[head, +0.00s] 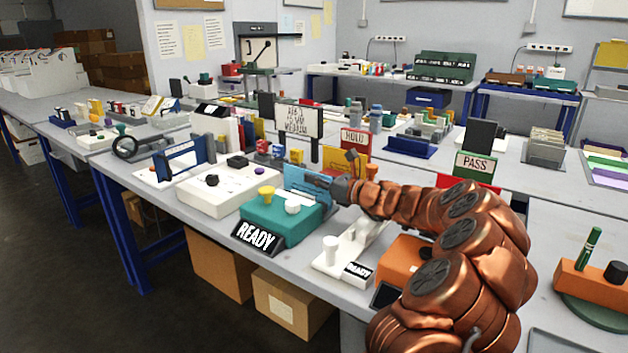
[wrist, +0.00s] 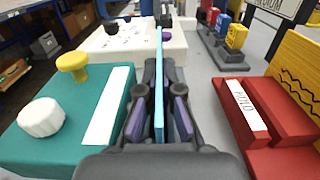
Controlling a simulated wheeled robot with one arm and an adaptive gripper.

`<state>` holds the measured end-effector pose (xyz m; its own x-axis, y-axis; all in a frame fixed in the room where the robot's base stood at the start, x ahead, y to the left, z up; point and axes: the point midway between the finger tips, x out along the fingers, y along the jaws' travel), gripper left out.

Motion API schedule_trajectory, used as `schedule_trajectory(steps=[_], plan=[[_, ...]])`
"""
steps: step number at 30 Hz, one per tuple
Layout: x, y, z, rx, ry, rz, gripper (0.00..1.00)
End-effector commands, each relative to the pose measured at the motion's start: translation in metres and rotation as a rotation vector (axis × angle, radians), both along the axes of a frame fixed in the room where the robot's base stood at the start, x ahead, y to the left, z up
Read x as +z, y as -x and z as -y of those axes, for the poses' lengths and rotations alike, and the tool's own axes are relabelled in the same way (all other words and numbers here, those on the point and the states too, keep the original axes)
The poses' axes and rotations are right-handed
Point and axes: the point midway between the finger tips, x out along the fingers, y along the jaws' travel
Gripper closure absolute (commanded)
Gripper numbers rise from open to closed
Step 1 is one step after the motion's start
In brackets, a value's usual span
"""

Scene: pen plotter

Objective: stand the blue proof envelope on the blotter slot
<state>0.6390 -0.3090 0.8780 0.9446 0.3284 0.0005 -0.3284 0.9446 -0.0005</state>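The blue envelope (head: 300,180) stands upright and edge-on in the wrist view (wrist: 158,85), between the dark fingers of my gripper (wrist: 160,75). The fingers close in on both its faces, and it looks gripped. In the head view my gripper (head: 325,184) meets the envelope's right side, just behind the teal block. Whether its lower edge touches anything is hidden. No part is clearly marked as the blotter slot. The teal block (wrist: 85,150) has a white strip (wrist: 108,105) on top, left of the envelope.
The teal block carries a yellow knob (wrist: 73,66) and a white knob (wrist: 41,117). A READY sign (head: 257,237) stands in front. A red stand (wrist: 270,125) with a yellow card (wrist: 298,72) is to the right. A white block (wrist: 115,40) lies ahead. Bare grey table shows between.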

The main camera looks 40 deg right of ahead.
Motion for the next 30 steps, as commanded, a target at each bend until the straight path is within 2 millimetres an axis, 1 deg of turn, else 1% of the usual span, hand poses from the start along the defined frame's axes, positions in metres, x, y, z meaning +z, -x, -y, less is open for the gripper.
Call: schedule_trajectory(steps=[6, 9, 15, 26, 30], plan=[[-0.003, 0.0, 0.0, 0.0, -0.001, -0.001, 1.0], [-0.003, 0.0, 0.0, 0.0, 0.0, -0.001, 0.88], [-0.003, 0.0, 0.0, 0.0, 0.0, -0.001, 0.69], [0.0, 0.0, 0.0, 0.0, 0.0, 0.0, 0.69], [0.001, 0.014, 0.006, -0.003, -0.002, 0.0, 0.69]])
